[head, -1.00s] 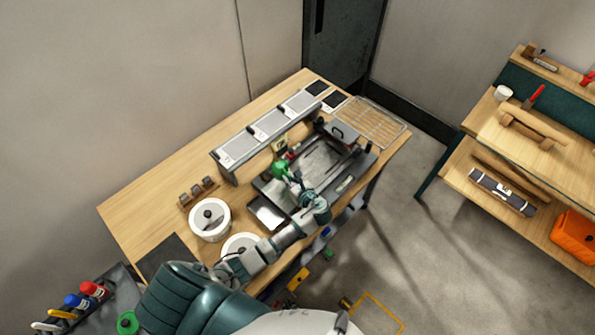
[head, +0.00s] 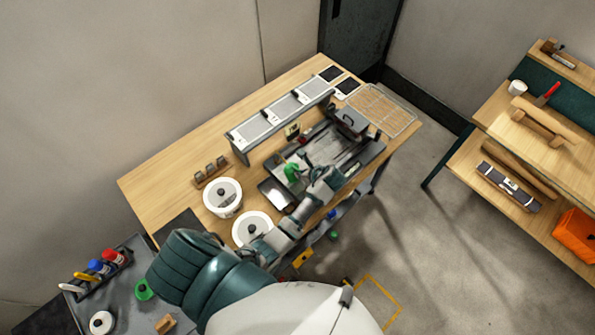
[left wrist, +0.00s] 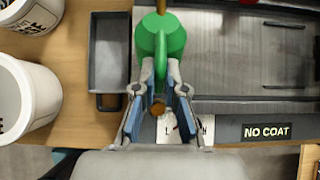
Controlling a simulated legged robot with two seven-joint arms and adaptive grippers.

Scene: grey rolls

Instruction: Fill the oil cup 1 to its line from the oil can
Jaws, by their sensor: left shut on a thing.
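The green oil can (head: 291,172) is in my left gripper (head: 300,181), over the near left part of the dark tray-like machine (head: 331,150). In the left wrist view the can (left wrist: 160,38) has a brass-coloured part at its top, and the fingers of my left gripper (left wrist: 159,80) are shut on it from both sides. A small brown round part shows between the fingers below the can. I cannot make out oil cup 1 or its line in either view. My right gripper is out of view.
White lidded pots (head: 223,196) stand left of the machine. A dark shallow tray (left wrist: 109,60) lies beside it. A "NO COAT" label (left wrist: 269,130) marks the machine's front.

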